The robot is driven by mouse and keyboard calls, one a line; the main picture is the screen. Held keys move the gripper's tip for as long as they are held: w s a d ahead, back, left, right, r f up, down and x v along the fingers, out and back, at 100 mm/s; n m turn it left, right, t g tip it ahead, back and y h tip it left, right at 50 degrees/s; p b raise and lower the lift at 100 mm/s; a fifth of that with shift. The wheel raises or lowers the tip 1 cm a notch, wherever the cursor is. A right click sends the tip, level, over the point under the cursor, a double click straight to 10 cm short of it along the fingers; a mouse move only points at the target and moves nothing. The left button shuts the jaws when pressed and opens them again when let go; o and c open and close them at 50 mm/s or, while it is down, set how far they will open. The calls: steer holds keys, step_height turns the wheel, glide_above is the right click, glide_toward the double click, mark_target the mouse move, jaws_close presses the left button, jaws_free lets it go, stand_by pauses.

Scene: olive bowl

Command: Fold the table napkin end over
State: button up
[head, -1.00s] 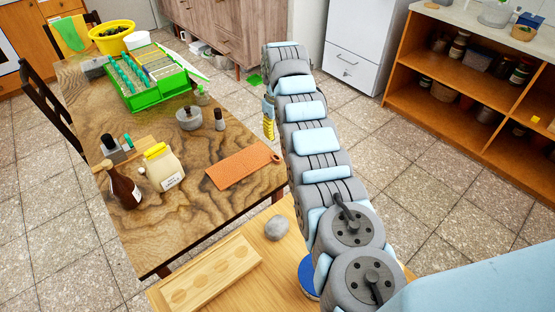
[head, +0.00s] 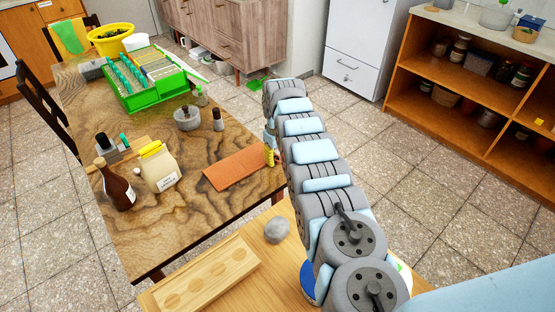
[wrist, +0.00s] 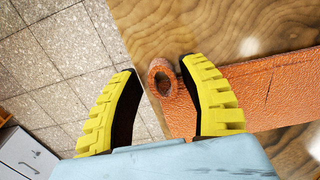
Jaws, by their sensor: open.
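The orange napkin (head: 234,168) lies flat near the right edge of the wooden table. In the wrist view the napkin (wrist: 265,100) fills the right side, and a ring-shaped loop (wrist: 152,82) shows at its near end. My gripper (wrist: 157,68) is open, its yellow fingers on either side of the loop. I cannot tell whether they touch it. In the head view my gripper (head: 270,156) is at the napkin's right end and hides the loop.
A brown bottle (head: 115,187), a paper bag (head: 159,168), a grey pot (head: 187,119) and a small dark shaker (head: 218,120) stand left of and beyond the napkin. A green rack (head: 150,90) is farther back. A grey stone (head: 277,229) lies on the nearer wooden surface.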

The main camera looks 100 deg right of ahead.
jaws_close()
steer(key=shift+r+p, duration=0.35)
steer(key=shift+p, duration=0.9)
